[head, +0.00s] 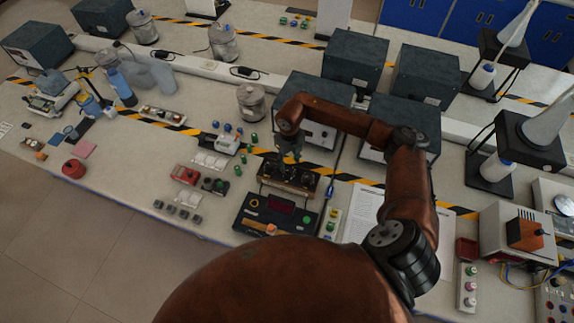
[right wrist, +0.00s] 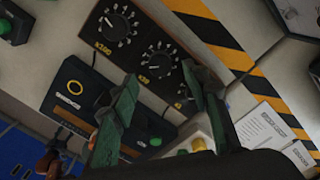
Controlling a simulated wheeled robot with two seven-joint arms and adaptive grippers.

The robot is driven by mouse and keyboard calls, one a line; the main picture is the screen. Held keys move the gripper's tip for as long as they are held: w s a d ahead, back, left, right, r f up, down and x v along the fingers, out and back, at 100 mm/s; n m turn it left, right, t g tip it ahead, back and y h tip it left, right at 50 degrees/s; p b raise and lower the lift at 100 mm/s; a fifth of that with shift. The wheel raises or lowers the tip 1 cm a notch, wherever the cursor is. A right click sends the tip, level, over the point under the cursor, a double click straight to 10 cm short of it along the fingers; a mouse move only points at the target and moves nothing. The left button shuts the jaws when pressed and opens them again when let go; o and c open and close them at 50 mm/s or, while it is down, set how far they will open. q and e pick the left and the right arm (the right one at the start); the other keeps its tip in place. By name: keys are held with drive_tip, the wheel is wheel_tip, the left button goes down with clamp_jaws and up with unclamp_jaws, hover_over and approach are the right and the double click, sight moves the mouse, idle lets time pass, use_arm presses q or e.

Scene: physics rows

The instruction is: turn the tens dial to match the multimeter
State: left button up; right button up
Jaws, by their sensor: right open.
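The dial box (head: 290,187) is a dark, wood-edged box on the bench in the head view. In the right wrist view it shows a x100 dial (right wrist: 119,26), a tens dial (right wrist: 157,62) marked x10, and a x1 dial partly hidden by a finger. The multimeter (head: 252,221) appears to be the black unit with a red display in front of the box; its digits are unreadable. It also shows in the right wrist view (right wrist: 62,108). My right gripper (right wrist: 160,74) is open, its green fingers on either side of the tens dial; contact is unclear. My left gripper is not in view.
Grey instrument boxes (head: 353,58) stand behind the dial box. Small modules (head: 186,174) and green pieces lie to the left. Yellow-black tape crosses the bench.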

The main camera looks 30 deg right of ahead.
sight(289, 170)
wheel_tip(289, 170, down, 4)
drive_tip(key=shift+f, duration=0.55)
drive_tip(key=c, duration=1.1)
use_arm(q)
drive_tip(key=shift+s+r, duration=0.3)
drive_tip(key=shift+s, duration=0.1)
use_arm(e)
drive_tip(key=shift+c, duration=0.3)
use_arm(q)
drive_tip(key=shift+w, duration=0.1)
